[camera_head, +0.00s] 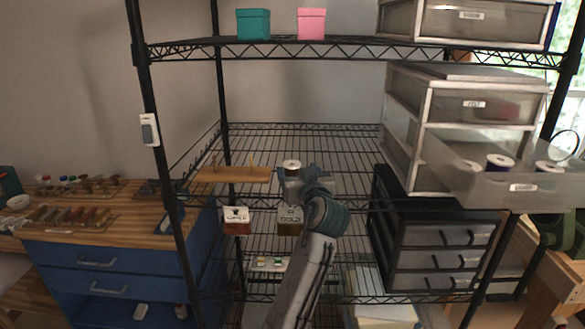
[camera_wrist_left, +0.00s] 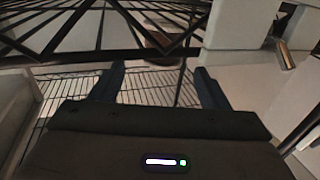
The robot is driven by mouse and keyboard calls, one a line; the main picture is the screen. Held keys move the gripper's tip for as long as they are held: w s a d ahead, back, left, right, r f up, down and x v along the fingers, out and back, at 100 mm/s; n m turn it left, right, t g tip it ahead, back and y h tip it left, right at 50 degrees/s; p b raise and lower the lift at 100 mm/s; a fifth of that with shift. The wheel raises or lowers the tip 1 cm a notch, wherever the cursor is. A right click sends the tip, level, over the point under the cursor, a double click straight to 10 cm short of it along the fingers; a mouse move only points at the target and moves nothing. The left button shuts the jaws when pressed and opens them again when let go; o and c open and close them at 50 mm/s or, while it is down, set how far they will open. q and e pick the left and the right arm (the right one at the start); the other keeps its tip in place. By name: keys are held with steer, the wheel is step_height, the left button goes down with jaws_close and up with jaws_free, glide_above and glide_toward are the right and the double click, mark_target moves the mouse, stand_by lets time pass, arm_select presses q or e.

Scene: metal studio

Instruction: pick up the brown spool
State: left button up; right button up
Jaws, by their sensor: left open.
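A spool (camera_head: 292,164) with a pale round top stands on the wire shelf, just beyond my left gripper, in the head view; its lower part is hidden by the gripper. In the left wrist view a dim brownish round thing (camera_wrist_left: 163,42), likely this spool, shows behind the dark shelf truss, ahead of the gap between the fingers. My left gripper (camera_head: 291,178) is open, and its two fingers (camera_wrist_left: 162,84) show apart and empty in the wrist view. My right gripper is not in view.
A wooden peg board (camera_head: 232,175) lies left of the spool. The shelf's truss edge (camera_wrist_left: 75,28) crosses ahead of the fingers. Labelled boxes (camera_head: 236,222) hang or stand below. An open drawer (camera_head: 520,186) with other spools juts out at right. The shelf's middle is clear.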

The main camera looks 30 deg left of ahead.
mark_target(293, 167)
arm_select(q)
steer(key=p+x, duration=0.1)
steer(key=x, duration=0.2)
steer(key=shift+w+a+f, duration=0.1)
steer(key=shift+a, duration=0.3)
steer(key=shift+d, duration=0.1)
steer(key=shift+c, duration=1.4)
steer(key=c, duration=0.8)
